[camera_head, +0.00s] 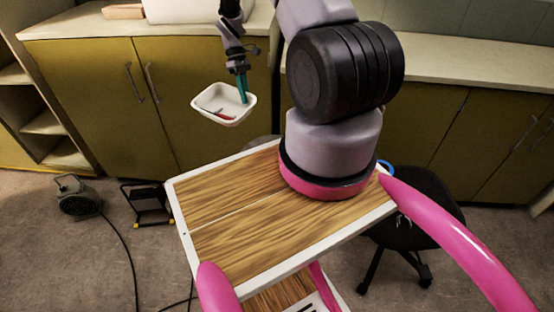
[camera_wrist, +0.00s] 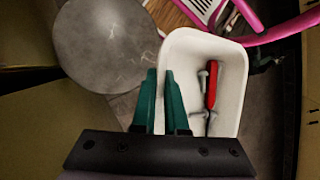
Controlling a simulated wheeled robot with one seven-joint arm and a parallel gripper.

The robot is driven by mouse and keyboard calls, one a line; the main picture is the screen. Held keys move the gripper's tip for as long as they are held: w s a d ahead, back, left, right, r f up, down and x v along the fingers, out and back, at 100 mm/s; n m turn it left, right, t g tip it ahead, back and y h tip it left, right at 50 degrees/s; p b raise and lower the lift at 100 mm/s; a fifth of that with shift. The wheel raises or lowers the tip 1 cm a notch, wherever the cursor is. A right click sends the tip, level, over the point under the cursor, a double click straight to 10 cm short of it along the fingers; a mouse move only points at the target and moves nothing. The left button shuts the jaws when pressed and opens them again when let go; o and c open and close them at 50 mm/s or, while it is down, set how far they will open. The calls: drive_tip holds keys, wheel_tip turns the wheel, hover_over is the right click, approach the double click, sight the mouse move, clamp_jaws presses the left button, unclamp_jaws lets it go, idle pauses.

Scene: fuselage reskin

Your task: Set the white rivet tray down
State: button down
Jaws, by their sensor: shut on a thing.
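The white rivet tray (camera_head: 224,104) hangs in the air in front of the olive cabinets in the head view. My gripper (camera_head: 242,92) is shut on its right-hand rim, with teal fingers pointing down. In the wrist view the tray (camera_wrist: 232,70) lies beyond and to the right of the teal fingers of my gripper (camera_wrist: 164,100). A red-handled tool (camera_wrist: 211,85) and a grey metal bolt-like piece (camera_wrist: 202,82) lie inside the tray. The tray looks roughly level.
My wood-topped base fills the middle of the head view. A pale counter (camera_head: 95,22) runs above the olive cabinets (camera_head: 90,80). A round grey top (camera_wrist: 105,40) shows in the wrist view. A black chair (camera_head: 425,200) stands at right and a heater-like device (camera_head: 78,200) on the floor at left.

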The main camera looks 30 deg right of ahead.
drive_tip(key=w+d+f+n+t+h, duration=0.1)
drive_tip(key=d+f+n+h, duration=0.1)
drive_tip(key=f+n, duration=0.4)
drive_tip(key=w+d+f+n+t+h, duration=0.1)
drive_tip(key=d+f+n+t+h, duration=0.1)
drive_tip(key=f+n, duration=0.5)
drive_tip(key=w+d+f+n+t+h, duration=0.1)
drive_tip(key=d+f+n, duration=0.4)
drive_tip(key=f, duration=1.1)
drive_tip(key=shift+w+f+n+t+h, duration=0.1)
drive_tip(key=shift+w+n+t+h, duration=0.15)
drive_tip(key=shift+n+h, duration=0.3)
drive_tip(key=shift+w+n+t+h, duration=0.1)
drive_tip(key=shift+n+t+h, duration=0.2)
drive_tip(key=shift+h, duration=0.35)
drive_tip(key=c, duration=0.9)
unclamp_jaws()
drive_tip(key=shift+f, duration=0.1)
drive_tip(key=shift+c, duration=0.2)
drive_tip(key=v, duration=1.2)
